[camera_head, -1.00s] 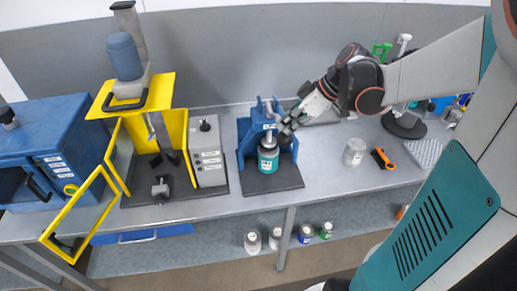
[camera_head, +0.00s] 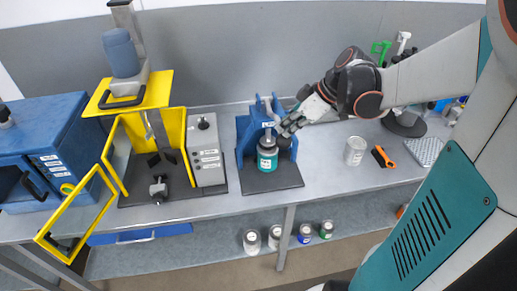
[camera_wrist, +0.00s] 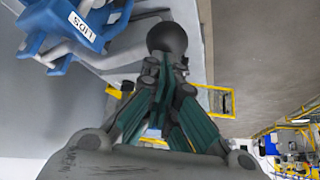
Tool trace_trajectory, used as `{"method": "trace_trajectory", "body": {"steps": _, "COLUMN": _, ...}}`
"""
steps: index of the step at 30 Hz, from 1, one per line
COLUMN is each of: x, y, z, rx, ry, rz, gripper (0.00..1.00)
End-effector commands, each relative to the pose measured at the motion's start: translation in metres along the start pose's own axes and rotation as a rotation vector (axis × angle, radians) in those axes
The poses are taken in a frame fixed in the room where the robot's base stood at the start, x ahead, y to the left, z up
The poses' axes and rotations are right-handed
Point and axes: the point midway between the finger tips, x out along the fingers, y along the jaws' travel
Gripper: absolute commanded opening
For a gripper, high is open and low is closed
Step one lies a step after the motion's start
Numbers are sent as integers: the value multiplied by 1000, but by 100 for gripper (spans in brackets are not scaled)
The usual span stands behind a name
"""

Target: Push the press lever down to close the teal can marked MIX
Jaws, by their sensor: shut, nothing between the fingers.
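The teal can (camera_head: 267,160) stands upright on the dark base of the blue press (camera_head: 245,140), under its pressing head. Its marking is too small to read. In the wrist view the blue press head (camera_wrist: 62,22) with a LIDS label is at upper left. The grey press lever (camera_wrist: 120,60) runs from it to a black ball knob (camera_wrist: 167,37). My gripper (camera_wrist: 160,65) is shut and empty, its fingertips just beside the knob; I cannot tell whether they touch. In the head view my gripper (camera_head: 285,130) is right of the press head and partly hides the lever.
A yellow-framed machine (camera_head: 150,140) with an open door and a grey control box (camera_head: 206,150) stand left of the press. Bench space between press and white can is clear.

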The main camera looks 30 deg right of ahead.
Motion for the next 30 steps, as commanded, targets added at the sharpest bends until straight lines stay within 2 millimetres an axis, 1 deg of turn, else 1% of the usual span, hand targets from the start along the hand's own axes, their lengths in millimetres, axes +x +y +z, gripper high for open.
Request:
{"method": "trace_trajectory", "body": {"steps": 6, "x": 8, "y": 0, "z": 5, "rx": 0, "ry": 0, "rz": 0, "gripper": 0}}
{"method": "trace_trajectory", "body": {"steps": 20, "x": 9, "y": 0, "z": 6, "rx": 0, "ry": 0, "rz": 0, "gripper": 0}}
{"method": "trace_trajectory", "body": {"steps": 30, "x": 18, "y": 0, "z": 13, "rx": 0, "ry": 0, "rz": 0, "gripper": 0}}
